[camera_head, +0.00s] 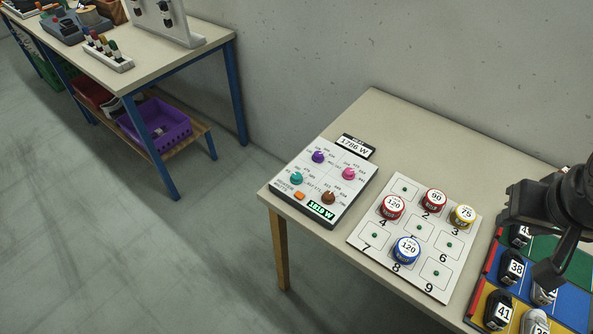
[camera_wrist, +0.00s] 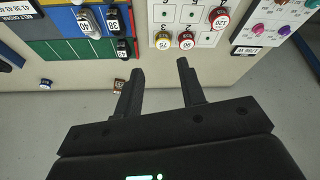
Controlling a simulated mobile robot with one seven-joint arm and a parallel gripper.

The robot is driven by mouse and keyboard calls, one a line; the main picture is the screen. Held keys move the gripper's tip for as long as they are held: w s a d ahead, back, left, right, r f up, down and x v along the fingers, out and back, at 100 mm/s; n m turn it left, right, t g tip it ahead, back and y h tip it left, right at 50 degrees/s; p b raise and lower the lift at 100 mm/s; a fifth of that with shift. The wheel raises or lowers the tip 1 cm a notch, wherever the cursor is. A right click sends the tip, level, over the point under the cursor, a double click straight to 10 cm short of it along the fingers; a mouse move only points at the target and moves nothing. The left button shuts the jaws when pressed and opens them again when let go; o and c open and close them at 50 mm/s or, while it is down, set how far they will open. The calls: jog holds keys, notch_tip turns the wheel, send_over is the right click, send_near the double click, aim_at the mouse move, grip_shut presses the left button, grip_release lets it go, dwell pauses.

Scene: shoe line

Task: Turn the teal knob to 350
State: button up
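The teal knob (camera_head: 296,178) is at the left corner of a white control panel (camera_head: 342,203), beside a purple knob (camera_head: 318,156), a pink knob (camera_head: 348,173) and a brown knob (camera_head: 328,197). The scale numbers and the teal knob's pointer are too small to read surely. A green display (camera_head: 321,210) on the panel seems to read 1819 W. My gripper (camera_wrist: 160,68) is open and empty in the wrist view. It is well to the right of the panel in the head view, apart from the knobs. In the wrist view the teal knob (camera_wrist: 312,4) shows at the top right edge.
A small sign (camera_head: 356,146) reading 1786 W stands behind the panel. A numbered board (camera_head: 402,248) with several round tins lies between panel and arm. A coloured tray (camera_head: 566,249) with shoes is at the right. Another table (camera_head: 152,60) stands at the upper left.

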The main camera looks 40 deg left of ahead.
jog(key=shift+o, duration=1.1)
jog(key=w+a+n+g, duration=0.1)
jog(key=w+a+n, duration=0.3)
jog(key=w+a, duration=0.3)
jog(key=a, duration=0.5)
jog(key=shift+f+n+g, duration=0.15)
jog(key=shift+n+g, duration=0.15)
jog(key=n+g, duration=0.3)
jog(key=n, duration=0.7)
send_over(296, 175)
notch_tip(296, 175, down, 15)
jog(key=shift+h, duration=0.4)
notch_tip(296, 175, down, 10)
jog(key=shift+f, duration=0.1)
jog(key=shift+c, duration=0.3)
jog(key=c, duration=0.9)
